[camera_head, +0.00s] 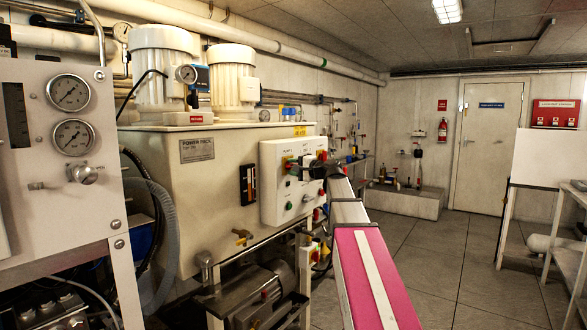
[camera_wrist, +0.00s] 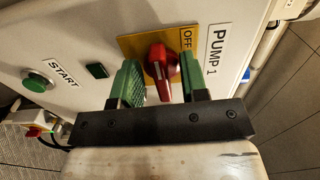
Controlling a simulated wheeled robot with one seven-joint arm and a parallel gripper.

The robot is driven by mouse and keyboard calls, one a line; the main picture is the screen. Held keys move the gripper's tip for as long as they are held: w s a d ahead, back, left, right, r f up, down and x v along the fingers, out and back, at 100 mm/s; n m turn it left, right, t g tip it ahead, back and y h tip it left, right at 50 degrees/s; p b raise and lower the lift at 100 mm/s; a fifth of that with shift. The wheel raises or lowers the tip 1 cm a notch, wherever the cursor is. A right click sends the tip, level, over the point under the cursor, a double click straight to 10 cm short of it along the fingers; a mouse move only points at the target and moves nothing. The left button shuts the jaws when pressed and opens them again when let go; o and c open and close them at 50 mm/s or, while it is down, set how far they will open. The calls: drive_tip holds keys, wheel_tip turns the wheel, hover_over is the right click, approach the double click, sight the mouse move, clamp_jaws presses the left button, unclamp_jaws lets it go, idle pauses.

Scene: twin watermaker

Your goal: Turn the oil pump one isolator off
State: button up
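The red rotary isolator knob (camera_wrist: 159,72) sits on a yellow plate (camera_wrist: 134,45) on a pale panel, beside an OFF label (camera_wrist: 186,39) and a PUMP 1 label (camera_wrist: 215,52). The knob's grip runs roughly up and down in the wrist view. I cannot tell its exact setting. My gripper (camera_wrist: 160,84) has its two green fingers on either side of the knob, with a visible gap at least on the right. In the head view my gripper (camera_head: 318,169) is at the control panel (camera_head: 272,165), and my arm hides part of it.
A green START button (camera_wrist: 37,82) and a small dark green square (camera_wrist: 96,70) are left of the knob in the wrist view. The power pack tank (camera_head: 200,180) stands behind the panel, with a motor (camera_head: 265,290) below. The floor (camera_head: 440,260) to the right is clear.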

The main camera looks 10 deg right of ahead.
drive_tip(key=v, duration=1)
drive_tip(key=shift+s+d, duration=0.25)
